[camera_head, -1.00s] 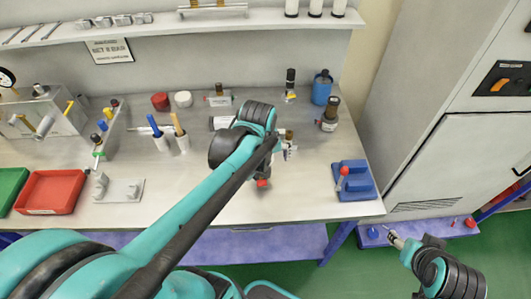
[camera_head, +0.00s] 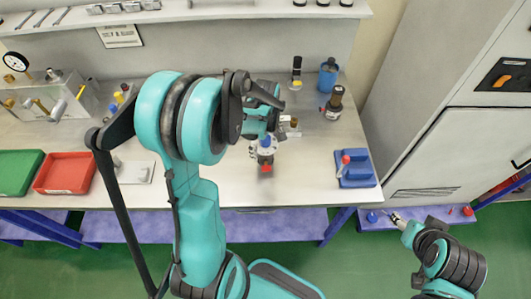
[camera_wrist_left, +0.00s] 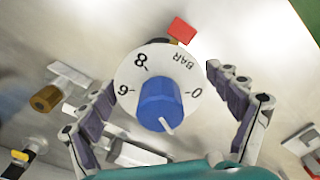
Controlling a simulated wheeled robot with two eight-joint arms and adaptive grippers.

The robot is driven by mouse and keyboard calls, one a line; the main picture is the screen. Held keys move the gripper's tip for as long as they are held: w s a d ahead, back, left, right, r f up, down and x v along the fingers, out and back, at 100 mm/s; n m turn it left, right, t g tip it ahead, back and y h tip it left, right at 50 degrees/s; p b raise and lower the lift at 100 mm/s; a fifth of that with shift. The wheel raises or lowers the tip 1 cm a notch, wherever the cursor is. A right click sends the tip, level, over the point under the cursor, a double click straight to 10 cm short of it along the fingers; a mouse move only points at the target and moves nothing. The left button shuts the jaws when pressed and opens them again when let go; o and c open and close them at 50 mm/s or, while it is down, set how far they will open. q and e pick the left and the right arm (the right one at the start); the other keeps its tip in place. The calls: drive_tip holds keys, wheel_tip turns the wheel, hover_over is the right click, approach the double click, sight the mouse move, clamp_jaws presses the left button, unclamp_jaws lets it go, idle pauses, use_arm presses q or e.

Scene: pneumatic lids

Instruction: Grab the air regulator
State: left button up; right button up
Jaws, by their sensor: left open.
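The air regulator, with a white dial marked in bar and a blue knob, stands on the bench in the head view (camera_head: 265,154). A red part shows at its front edge. In the left wrist view the regulator (camera_wrist_left: 160,100) fills the middle, seen from above. My left gripper (camera_wrist_left: 162,82) is open, with one finger on each side of the dial; gaps show, and I see no grip.
A blue block with a red-tipped lever (camera_head: 355,172) stands to the right of the regulator. A dark-topped fitting (camera_head: 333,103) and a blue bottle (camera_head: 327,75) stand behind. Red (camera_head: 65,172) and green (camera_head: 17,172) trays lie at left.

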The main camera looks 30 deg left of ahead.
use_arm(q)
drive_tip(key=shift+f, duration=0.4)
drive_tip(key=shift+r, duration=0.15)
drive_tip(key=c, duration=1.4)
